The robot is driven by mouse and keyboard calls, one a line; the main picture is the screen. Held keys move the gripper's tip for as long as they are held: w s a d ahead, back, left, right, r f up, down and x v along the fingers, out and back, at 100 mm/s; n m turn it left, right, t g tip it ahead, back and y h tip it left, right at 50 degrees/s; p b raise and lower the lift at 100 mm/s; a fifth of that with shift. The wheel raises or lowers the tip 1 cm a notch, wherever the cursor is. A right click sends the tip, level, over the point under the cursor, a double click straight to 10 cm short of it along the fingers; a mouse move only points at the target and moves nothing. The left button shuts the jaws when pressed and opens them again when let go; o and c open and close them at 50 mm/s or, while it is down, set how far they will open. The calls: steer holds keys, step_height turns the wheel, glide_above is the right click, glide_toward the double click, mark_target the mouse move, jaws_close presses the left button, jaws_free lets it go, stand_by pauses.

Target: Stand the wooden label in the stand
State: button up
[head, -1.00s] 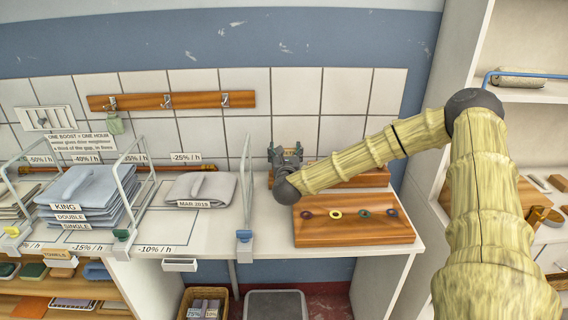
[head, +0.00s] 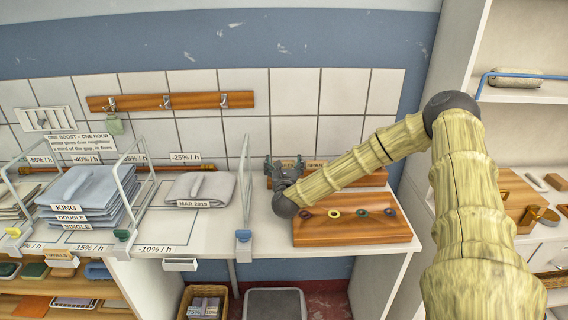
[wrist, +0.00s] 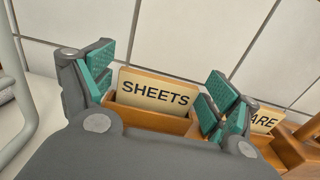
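A wooden label reading SHEETS (wrist: 156,91) stands nearly upright in a wooden stand (wrist: 150,120); its lower edge is hidden behind the stand's front wall. A second label, its text partly covered, stands in the stand to the right in the wrist view (wrist: 264,121); it also shows in the head view (head: 315,164). My gripper (wrist: 158,88) is open and empty, its green-padded fingers to either side of the SHEETS label, apart from it. In the head view my gripper (head: 284,170) hides part of the stand (head: 345,178).
A wooden board with several coloured rings (head: 352,227) lies in front of the stand. A grey folded cloth (head: 200,189) lies left, beyond a wire divider (head: 245,195). The tiled wall (head: 295,100) is close behind, and a white shelf unit (head: 450,100) stands right.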

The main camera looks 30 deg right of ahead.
stand_by(0.3)
steer(key=b+v, duration=0.3)
steer(key=v, duration=0.9)
stand_by(0.3)
